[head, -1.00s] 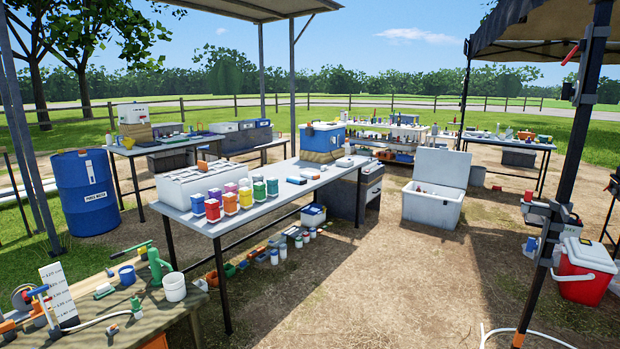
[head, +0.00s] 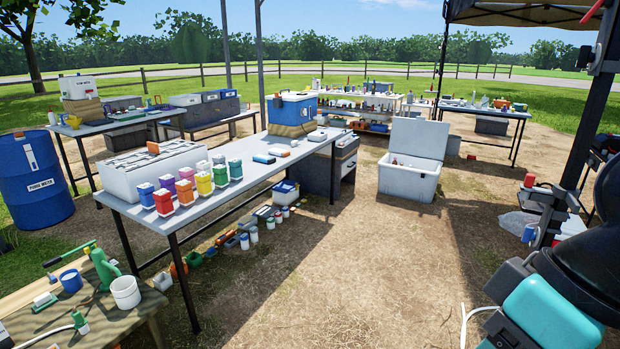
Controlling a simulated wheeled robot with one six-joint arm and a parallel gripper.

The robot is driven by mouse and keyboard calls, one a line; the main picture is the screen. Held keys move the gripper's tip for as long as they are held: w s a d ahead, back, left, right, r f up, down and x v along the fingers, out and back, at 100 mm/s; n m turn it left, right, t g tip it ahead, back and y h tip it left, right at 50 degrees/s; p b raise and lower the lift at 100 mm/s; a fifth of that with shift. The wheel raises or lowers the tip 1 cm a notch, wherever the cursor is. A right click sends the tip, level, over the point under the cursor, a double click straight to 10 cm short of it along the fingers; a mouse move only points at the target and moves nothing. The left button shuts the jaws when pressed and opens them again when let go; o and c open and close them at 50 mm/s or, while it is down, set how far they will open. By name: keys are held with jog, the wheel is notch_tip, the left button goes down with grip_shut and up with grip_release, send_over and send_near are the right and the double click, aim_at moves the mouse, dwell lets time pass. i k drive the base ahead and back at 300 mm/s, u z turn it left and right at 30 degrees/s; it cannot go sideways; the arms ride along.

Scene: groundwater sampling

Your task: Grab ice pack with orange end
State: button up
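Several small flat packs lie on the long grey table (head: 235,194). One is a blue-and-white pack (head: 264,158). Beside it is a pale pack (head: 279,152) with what looks like a small orange patch near its right end; it is too small to be sure it is the ice pack with the orange end. An open white cooler (head: 408,181) stands on the ground to the right, with small reddish items barely showing inside. A teal and black part of my arm shows at the lower right; my gripper's fingertips do not show.
A white slotted box (head: 140,184) and several colored-lid jars (head: 204,183) crowd the table's near end. A blue cooler (head: 291,108) stands at its far end. A wooden bench (head: 112,325) is at lower left.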

aim_at(284, 153)
jog(key=u, duration=0.55)
jog(key=i, duration=4.85)
jog(key=z, duration=0.2)
